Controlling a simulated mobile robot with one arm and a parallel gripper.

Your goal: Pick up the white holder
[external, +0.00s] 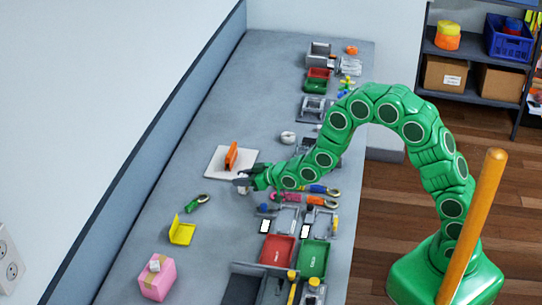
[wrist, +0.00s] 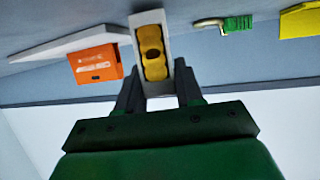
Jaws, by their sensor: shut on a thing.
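The white holder (wrist: 149,17) is a small white frame around a yellow piece (wrist: 153,55) with a dark round spot. In the wrist view it stands between the two dark fingers of my gripper (wrist: 159,92), which is shut on its near end. In the external view my gripper (external: 246,180) is low over the grey table, just below the white board. Only a small pale bit of the holder (external: 243,190) shows there under the fingers. I cannot tell whether it touches the table.
An orange block (external: 231,156) stands on a white board (external: 217,164) close by. A green-handled tool (external: 196,203), a yellow bent piece (external: 182,230) and a pink box (external: 158,278) lie nearer. Red (external: 277,250) and green (external: 313,257) trays and several tools line the right edge.

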